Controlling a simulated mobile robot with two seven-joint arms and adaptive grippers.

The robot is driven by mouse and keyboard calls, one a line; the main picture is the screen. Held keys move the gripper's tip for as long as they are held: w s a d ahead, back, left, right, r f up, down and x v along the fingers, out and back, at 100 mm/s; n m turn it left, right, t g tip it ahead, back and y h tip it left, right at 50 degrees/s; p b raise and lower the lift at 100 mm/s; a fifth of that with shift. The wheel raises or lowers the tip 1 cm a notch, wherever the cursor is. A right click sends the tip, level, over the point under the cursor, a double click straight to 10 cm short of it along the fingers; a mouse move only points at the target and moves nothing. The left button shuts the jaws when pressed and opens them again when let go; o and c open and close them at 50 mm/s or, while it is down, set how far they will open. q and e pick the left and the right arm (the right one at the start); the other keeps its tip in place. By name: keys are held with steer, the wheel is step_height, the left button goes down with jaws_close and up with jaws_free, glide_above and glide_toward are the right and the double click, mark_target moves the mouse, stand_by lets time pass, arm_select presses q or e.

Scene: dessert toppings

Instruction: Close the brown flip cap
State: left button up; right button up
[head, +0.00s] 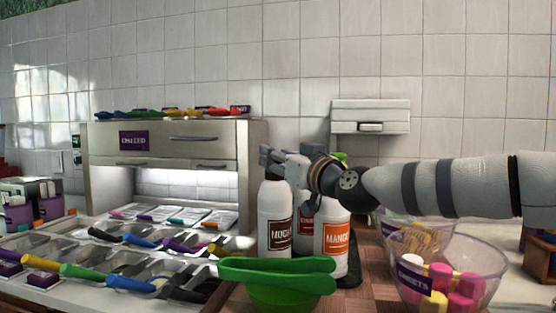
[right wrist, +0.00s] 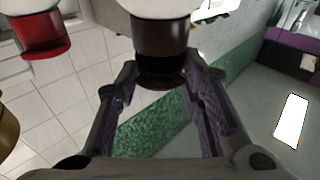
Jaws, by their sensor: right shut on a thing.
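The white bottle labelled MOCHA (head: 275,218) stands upright on the counter in the head view. My right gripper (head: 272,160) is at its top and hides the cap there. In the right wrist view, the brown flip cap (right wrist: 160,40) shows on the white bottle, with a darker round part at its end. My right gripper's fingers (right wrist: 158,78) are shut on the cap, one on each side. I cannot tell how far the lid is folded. My left gripper is not in view.
The MANGO bottle (head: 332,240) stands close to the right, with another bottle (head: 305,212) behind; a red cap (right wrist: 40,35) shows in the wrist view. A green bowl (head: 275,295) with green tongs is in front. A clear sweets bowl (head: 480,255) stands right, topping trays left.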

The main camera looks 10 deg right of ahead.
steer(key=o, duration=1.2)
steer(key=shift+c, duration=0.2)
steer(key=v, duration=1.2)
